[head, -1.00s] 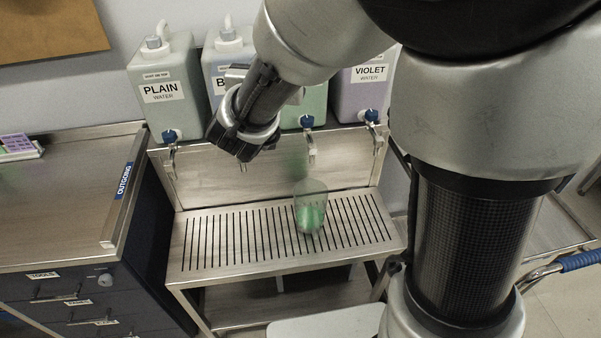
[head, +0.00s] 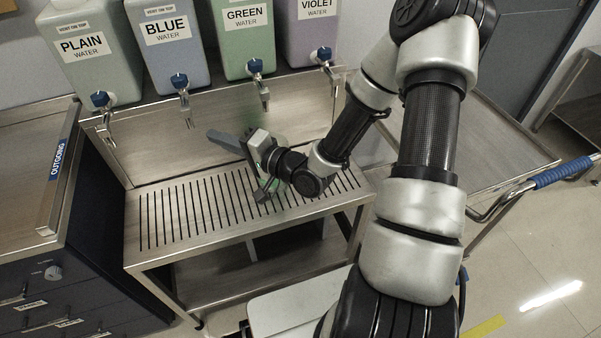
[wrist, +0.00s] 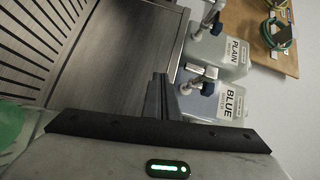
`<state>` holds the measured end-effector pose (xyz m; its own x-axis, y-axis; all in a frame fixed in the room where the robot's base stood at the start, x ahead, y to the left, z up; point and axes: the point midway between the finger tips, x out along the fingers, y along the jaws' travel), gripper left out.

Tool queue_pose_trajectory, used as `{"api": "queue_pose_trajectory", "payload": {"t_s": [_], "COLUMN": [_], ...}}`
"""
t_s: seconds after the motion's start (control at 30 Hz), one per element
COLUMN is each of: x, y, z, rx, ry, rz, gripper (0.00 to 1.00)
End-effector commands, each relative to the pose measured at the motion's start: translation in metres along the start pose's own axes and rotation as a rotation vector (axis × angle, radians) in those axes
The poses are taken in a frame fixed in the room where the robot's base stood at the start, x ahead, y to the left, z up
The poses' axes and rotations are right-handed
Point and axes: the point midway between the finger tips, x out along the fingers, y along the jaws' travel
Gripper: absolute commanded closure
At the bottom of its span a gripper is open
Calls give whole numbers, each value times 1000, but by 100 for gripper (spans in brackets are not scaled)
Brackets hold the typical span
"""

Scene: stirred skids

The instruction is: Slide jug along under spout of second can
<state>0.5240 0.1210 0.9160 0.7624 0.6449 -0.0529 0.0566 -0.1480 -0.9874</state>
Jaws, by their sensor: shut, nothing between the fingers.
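The second can from the left, BLUE WATER (head: 165,55), has a blue-handled tap and spout (head: 183,88) over the rack. In the wrist view, the BLUE can (wrist: 232,103) lies at right with its tap. My gripper (head: 215,136) is shut and empty, pointing left above the slotted rack in front of the back panel; its fingers show in the wrist view (wrist: 159,85). The jug is mostly hidden behind my gripper in the head view, below the GREEN can's (head: 247,42) spout. A pale green translucent shape (wrist: 12,125) at the wrist view's left edge looks like the jug.
The slotted steel rack (head: 165,217) is bare to the left of my gripper. PLAIN (head: 85,55) and VIOLET (head: 312,30) cans stand at the row's ends. A counter (head: 30,150) is at left and a trolley with a blue handle (head: 567,171) at right.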

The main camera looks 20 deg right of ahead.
Motion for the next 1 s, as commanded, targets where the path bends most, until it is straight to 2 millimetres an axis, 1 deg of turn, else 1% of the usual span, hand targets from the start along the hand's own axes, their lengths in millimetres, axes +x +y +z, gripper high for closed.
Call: {"api": "queue_pose_trajectory", "payload": {"t_s": [0.03, 0.1, 0.2, 0.27, 0.37, 0.47, 1.0], "x": [-5, -10, -15, -17, -26, -38, -115], "y": [4, 4, 3, 3, 5, 8, 27], "z": [6, 13, 16, 14, 3, -11, -100], "rx": [57, 112, 149, 151, 148, 146, 145], "ry": [-24, -56, -77, -80, -78, -76, -77], "rz": [-22, -45, -60, -62, -61, -60, -59], "gripper": [100, 100, 100, 100, 100, 100, 100]}}
